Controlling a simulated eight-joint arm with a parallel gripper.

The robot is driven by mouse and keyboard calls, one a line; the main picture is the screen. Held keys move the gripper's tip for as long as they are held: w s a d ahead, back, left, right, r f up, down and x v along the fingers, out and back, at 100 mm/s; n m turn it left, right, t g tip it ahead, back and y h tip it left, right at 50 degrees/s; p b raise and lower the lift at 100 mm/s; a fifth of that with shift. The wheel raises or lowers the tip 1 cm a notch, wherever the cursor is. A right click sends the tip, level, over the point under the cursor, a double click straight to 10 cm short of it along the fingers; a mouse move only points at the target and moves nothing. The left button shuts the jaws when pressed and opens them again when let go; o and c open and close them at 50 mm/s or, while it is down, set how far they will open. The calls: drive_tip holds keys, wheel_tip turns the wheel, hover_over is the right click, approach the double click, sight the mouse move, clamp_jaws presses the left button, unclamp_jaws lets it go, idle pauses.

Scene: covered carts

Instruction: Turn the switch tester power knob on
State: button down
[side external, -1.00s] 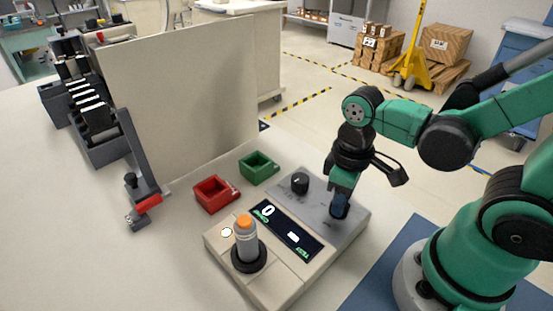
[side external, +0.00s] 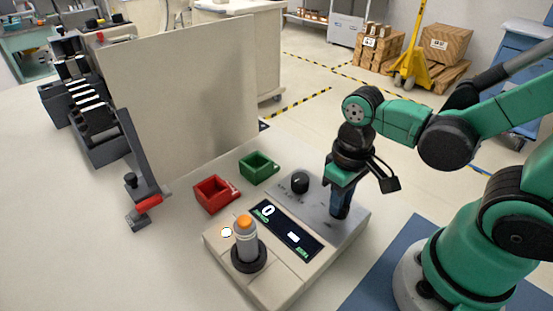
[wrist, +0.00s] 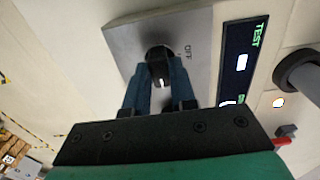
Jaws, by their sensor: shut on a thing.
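The switch tester (side external: 275,287) is a beige box with a grey metal panel (side external: 318,200) and a dark display (side external: 285,230) showing 0, a white bar and green TEST text. My gripper (side external: 340,214) points down at the panel's right part. In the wrist view its two blue fingers (wrist: 157,75) are closed around a black knob (wrist: 158,55) with a white pointer mark. Lettering like OFF stands beside that knob. In the side view the fingers hide this knob. Another black knob (side external: 300,182) stands free on the panel.
A grey cylinder with an orange top (side external: 245,222) stands upright in a black ring on the tester. A red tray (side external: 213,207) and a green tray (side external: 258,179) sit behind it. An upright beige board (side external: 185,95) and a black rack (side external: 90,110) stand left.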

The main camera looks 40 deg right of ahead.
drive_tip(key=c, duration=0.7)
unclamp_jaws()
drive_tip(key=shift+r, duration=0.1)
drive_tip(key=shift+r, duration=2.75)
drive_tip(key=w+r+t, duration=0.1)
drive_tip(key=w+t, duration=0.1)
drive_tip(key=w+d+r+t, duration=0.1)
drive_tip(key=w+t, duration=0.1)
drive_tip(key=w+r+t, duration=0.1)
drive_tip(key=w+t, duration=0.1)
drive_tip(key=t, duration=0.1)
drive_tip(key=shift+w+d, duration=0.25)
drive_tip(key=shift+w, duration=0.1)
